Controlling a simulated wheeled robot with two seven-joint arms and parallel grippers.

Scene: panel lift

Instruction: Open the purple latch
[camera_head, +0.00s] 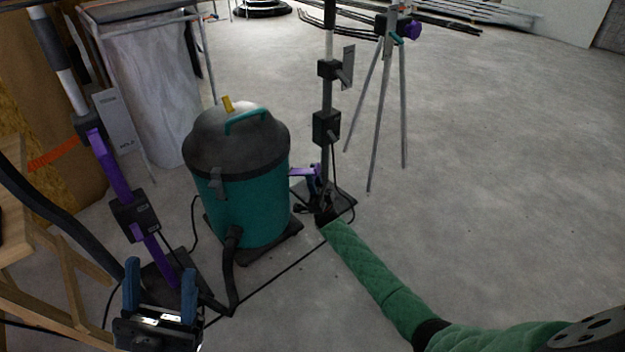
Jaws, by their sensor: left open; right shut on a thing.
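Two upright posts with black boxes stand on dark base plates. The left post carries a long purple part (113,170) above its lower black box and another purple part below it. On the right post (326,100), a small purple latch (303,171) sticks out to the left near the bottom. My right gripper (313,178) is at this latch with its blue fingers shut on it; the small size hides the exact grip. My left gripper (160,290) is open and empty, its blue fingers apart, in front of the left post's base.
A teal vacuum (248,205) with a dark lid stands between the posts, its hose and cables running over the floor. A tripod (385,110) stands behind the right post. A wooden trestle (45,280) is at the left. The floor at right is clear.

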